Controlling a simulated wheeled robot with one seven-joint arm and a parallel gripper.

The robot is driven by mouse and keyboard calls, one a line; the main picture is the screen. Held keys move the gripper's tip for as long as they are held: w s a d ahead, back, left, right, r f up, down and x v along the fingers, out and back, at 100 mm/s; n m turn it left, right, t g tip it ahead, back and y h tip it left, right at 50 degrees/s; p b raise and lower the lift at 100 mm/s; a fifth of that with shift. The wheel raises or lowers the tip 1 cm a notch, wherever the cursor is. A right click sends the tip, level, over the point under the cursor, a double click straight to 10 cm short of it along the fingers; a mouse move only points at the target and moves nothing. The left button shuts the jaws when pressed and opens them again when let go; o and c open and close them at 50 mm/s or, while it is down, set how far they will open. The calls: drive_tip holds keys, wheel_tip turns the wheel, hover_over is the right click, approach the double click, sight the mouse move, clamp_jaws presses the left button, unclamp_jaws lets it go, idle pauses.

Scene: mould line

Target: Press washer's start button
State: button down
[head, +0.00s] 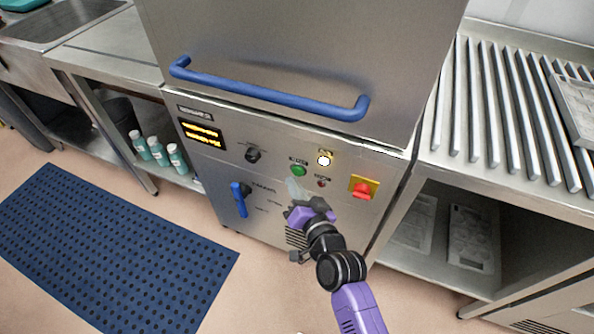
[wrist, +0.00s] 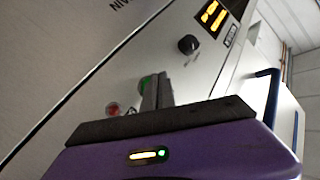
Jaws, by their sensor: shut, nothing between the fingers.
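The washer (head: 290,65) is a steel machine with a control panel below its blue handle bar. A round green button (head: 299,170), which looks like the start button, sits mid-panel under a small label too small to read. It also shows in the wrist view (wrist: 143,82), partly hidden behind my fingers. My gripper (head: 294,188) is shut and empty, with its fingertips just below the green button in the head view. In the wrist view the fingertips (wrist: 157,88) overlap the button's right side. I cannot tell whether they touch it.
A lit white lamp (head: 324,160), a small red button (head: 321,183) and a red-on-yellow switch (head: 362,188) lie right of the green button. A black knob (head: 253,155), lit display (head: 203,135) and blue lever (head: 239,198) lie left. A ribbed steel table (head: 500,130) adjoins at right.

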drive_tip(key=s+p, duration=0.1)
drive_tip(key=p, duration=0.1)
drive_tip(key=s+a+p, duration=0.1)
drive_tip(key=s, duration=0.1)
drive_tip(key=s+p, duration=0.1)
drive_tip(key=p, duration=0.1)
drive_tip(key=shift+s+a+p, duration=0.3)
drive_tip(key=shift+s+a, duration=0.05)
idle(0.6)
wheel_tip(320, 180, up, 5)
drive_tip(key=n+t, duration=0.1)
drive_tip(key=s+d+r+h, duration=0.2)
drive_tip(key=s+d, duration=0.6)
drive_tip(key=s, duration=0.4)
drive_tip(key=s+d+r+n+h, duration=0.1)
drive_tip(key=s+d+r, duration=0.4)
drive_tip(key=s, duration=0.8)
drive_tip(key=s+d+r+g+h, duration=0.1)
drive_tip(key=s+d+r+h, duration=0.3)
drive_tip(key=s+d, duration=0.7)
drive_tip(key=shift+s+d, duration=0.35)
drive_tip(key=shift+s, duration=0.55)
